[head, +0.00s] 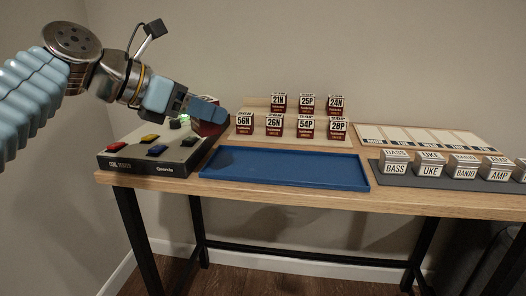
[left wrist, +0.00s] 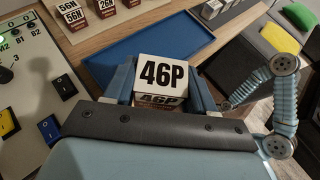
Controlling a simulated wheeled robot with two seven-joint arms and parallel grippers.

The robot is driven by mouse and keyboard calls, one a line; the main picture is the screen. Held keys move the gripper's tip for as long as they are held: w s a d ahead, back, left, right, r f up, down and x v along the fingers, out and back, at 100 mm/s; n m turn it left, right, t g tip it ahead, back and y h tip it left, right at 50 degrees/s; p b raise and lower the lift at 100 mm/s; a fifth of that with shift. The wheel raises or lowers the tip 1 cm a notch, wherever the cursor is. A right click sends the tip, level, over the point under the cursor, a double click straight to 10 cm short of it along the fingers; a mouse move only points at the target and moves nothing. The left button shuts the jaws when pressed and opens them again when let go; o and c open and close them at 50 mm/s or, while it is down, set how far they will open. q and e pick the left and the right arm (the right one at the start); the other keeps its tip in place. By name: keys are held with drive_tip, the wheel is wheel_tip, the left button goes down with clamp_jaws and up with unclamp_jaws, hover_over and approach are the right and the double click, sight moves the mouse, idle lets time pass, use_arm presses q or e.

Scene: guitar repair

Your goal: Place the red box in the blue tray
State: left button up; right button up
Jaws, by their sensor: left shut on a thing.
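My left gripper (head: 212,114) is shut on a red box with a white top. In the left wrist view the box (left wrist: 162,72) reads "46P" and sits between the two blue fingers. In the head view its dark red side (head: 211,128) shows just below the fingers, partly hidden by them. It is held above the table near the back right corner of the control box, left of the lettered boxes. The blue tray (head: 285,168) lies flat and empty at the table's front, to the right of and nearer than the held box. My right gripper does not show clearly.
Several similar red boxes (head: 303,127) stand on a wooden stepped rack behind the tray. A control box with coloured switches (head: 150,152) stands left of the tray. Several labelled tins (head: 428,166) stand on a grey mat at right. A day-marked board (head: 430,136) lies behind them.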

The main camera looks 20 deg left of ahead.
use_arm(q)
drive_tip(key=w+a+f, duration=0.1)
drive_tip(key=w+f, duration=0.1)
drive_tip(key=w, duration=0.1)
drive_tip(key=w+f+b, duration=0.1)
drive_tip(key=w+f, duration=0.2)
drive_tip(key=w, duration=0.1)
drive_tip(key=w+a+f+b, duration=0.1)
drive_tip(key=w+f, duration=0.2)
drive_tip(key=w, duration=0.1)
drive_tip(key=shift+a+f, duration=0.15)
drive_tip(key=shift+a, duration=0.2)
drive_tip(key=shift+w+f, duration=0.15)
drive_tip(key=shift+w, duration=0.05)
drive_tip(key=f, duration=0.1)
drive_tip(key=f+b, duration=0.1)
drive_tip(key=f, duration=0.1)
drive_tip(key=shift+w+a+f+b, duration=0.1)
drive_tip(key=shift+w+f+b, duration=0.15)
drive_tip(key=shift+f+b, duration=0.15)
drive_tip(key=o, duration=1.1)
drive_tip(key=shift+f, duration=0.1)
